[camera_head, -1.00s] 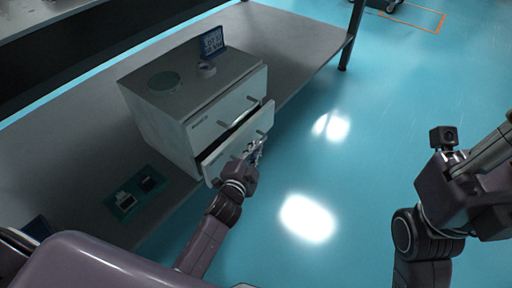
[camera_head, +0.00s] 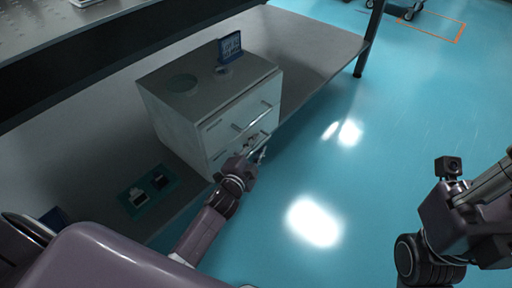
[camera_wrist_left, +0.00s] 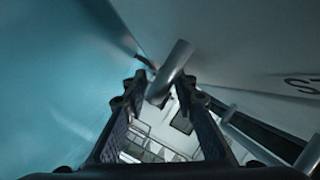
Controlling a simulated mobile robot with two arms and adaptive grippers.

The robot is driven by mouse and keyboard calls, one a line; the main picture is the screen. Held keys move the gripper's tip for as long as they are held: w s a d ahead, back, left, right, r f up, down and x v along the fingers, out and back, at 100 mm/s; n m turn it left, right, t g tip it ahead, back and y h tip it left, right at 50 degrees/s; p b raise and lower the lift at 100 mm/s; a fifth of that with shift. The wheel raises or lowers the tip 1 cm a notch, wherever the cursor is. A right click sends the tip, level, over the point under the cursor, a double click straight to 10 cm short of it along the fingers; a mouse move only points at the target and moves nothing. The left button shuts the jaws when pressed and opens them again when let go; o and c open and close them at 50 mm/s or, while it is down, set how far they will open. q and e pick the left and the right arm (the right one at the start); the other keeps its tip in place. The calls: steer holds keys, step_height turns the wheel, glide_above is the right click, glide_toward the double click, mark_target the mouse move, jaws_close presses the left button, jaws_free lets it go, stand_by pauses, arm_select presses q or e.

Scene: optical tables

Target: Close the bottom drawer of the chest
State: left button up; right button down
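The grey-white chest (camera_head: 177,125) stands on a grey shelf, with two drawers facing right. The top drawer (camera_head: 215,128) looks shut. The bottom drawer (camera_head: 219,158) sits almost flush under it; a dark gap beside its front shows in the left wrist view (camera_wrist_left: 265,138). My left gripper (camera_head: 258,156) is at the bottom drawer's front, partly hiding it. In the left wrist view my left gripper (camera_wrist_left: 162,85) has its fingers apart, with a metal bar handle (camera_wrist_left: 172,70) between them. I cannot tell whether they touch it.
A small blue display (camera_head: 230,48) and a round item stand on the chest. A green tray (camera_head: 148,192) with small items lies on the grey shelf (camera_head: 312,45) near the chest. A table leg (camera_head: 369,40) stands at the upper right.

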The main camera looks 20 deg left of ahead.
arm_select(q)
steer(key=v, duration=1.2)
